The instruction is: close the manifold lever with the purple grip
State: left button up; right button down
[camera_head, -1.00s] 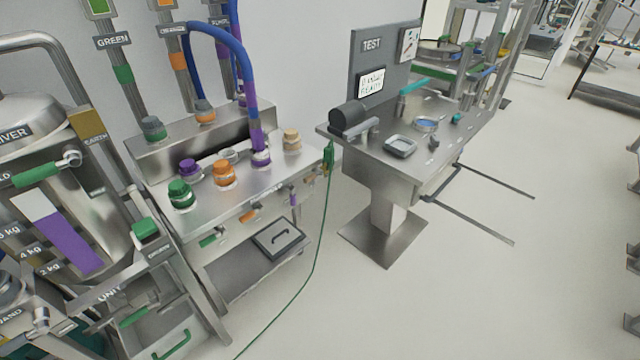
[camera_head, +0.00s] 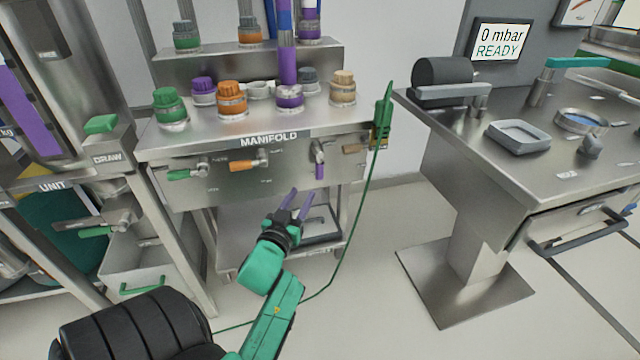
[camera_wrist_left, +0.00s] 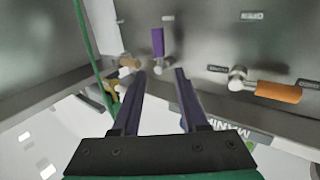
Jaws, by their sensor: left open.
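The manifold (camera_head: 225,183) is a steel cabinet with a row of levers on its front. The lever with the purple grip (camera_head: 319,171) points straight down from its pivot, right of the middle. In the left wrist view the purple grip (camera_wrist_left: 157,42) stands upright on the panel, just beyond the fingertips. My left gripper (camera_head: 297,198) is open and empty, below and a little left of the purple grip, apart from it. In the left wrist view its two dark fingers (camera_wrist_left: 160,76) are spread, with the lever's pivot showing between their tips. My right gripper is out of view.
Green (camera_head: 180,174), orange (camera_head: 243,165) and tan (camera_head: 352,149) levers lie sideways on the same front. A green hose (camera_head: 369,190) hangs at the manifold's right end. A steel test table (camera_head: 470,150) stands to the right, with open floor between.

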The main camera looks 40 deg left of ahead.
aim_at(318, 168)
pick_arm(q)
jog(key=b+x, duration=0.1)
jog(key=x, duration=1.2)
jog(key=shift+w+r, duration=0.1)
jog(key=shift+w, duration=0.25)
jog(key=shift+w+a, duration=0.1)
jog(key=shift+w, duration=0.3)
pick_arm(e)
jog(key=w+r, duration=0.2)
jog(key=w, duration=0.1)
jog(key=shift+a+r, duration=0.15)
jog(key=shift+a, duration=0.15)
pick_arm(q)
grip_shut()
